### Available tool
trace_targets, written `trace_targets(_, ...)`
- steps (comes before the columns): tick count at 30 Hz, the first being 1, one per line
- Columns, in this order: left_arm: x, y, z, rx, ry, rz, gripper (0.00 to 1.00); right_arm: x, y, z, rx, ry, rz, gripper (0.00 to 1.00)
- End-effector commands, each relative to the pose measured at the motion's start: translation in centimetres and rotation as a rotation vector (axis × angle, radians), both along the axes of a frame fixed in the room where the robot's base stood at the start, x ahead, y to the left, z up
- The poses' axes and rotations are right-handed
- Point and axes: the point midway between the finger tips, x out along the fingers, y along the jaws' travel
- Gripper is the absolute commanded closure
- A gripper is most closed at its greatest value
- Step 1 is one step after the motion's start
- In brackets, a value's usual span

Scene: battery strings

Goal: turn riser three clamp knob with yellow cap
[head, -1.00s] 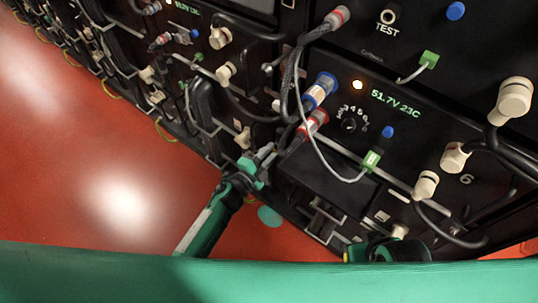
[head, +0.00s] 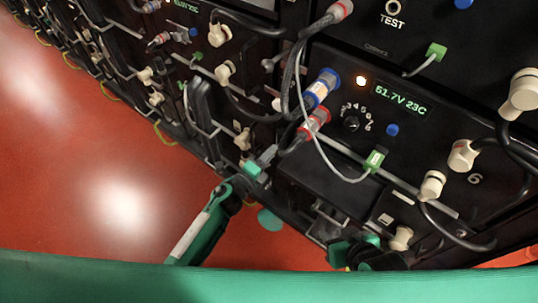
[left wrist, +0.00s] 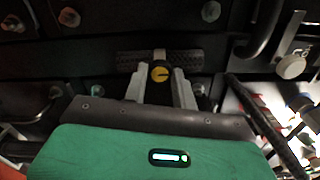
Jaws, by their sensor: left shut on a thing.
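The clamp knob with the yellow cap (left wrist: 160,74) is in the middle of the left wrist view, between the two grey fingers of my left gripper (left wrist: 161,84). A dark pointer mark shows on the cap. The fingers are shut on the knob from both sides. In the head view my left gripper (head: 262,163) is at the lower edge of the black rack, and the knob is hidden there. My right gripper (head: 365,248) is low at the rack's front, near a cream plug (head: 401,238); its fingers are not clear.
The black battery module (head: 330,190) carries a lit "51.7V 23C" display (head: 403,99). Cream connectors (head: 462,156) with black cables stick out at right. Red and blue ringed plugs (head: 321,88) and a grey cable hang in front. The red floor (head: 90,190) is open at left.

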Motion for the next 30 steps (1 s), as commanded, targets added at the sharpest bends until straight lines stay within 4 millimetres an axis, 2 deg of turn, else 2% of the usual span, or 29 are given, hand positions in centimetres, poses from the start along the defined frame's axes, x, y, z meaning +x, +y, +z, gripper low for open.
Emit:
trace_targets(12,-0.1,0.0,-0.1,0.009,-0.004,-0.001,0.96,0.0,0.1,-0.1,0.002,-0.003,0.001,0.64)
trace_targets(13,-0.1,0.0,-0.1,0.009,-0.004,-0.001,0.71,0.0,0.1,-0.1,0.002,-0.002,0.001,0.64)
trace_targets(16,-0.1,0.0,-0.1,0.008,-0.003,-0.001,0.51,0.0,0.1,-0.1,0.002,-0.002,0.001,0.64)
trace_targets(25,-0.1,0.1,-0.1,0.006,-0.003,0.000,0.51,0.0,0.1,-0.1,0.002,-0.002,0.001,0.64)
trace_targets(30,-1.3,1.0,-0.1,0.008,-0.002,0.001,0.51,-0.1,0.0,0.0,-0.002,0.006,0.001,0.64)
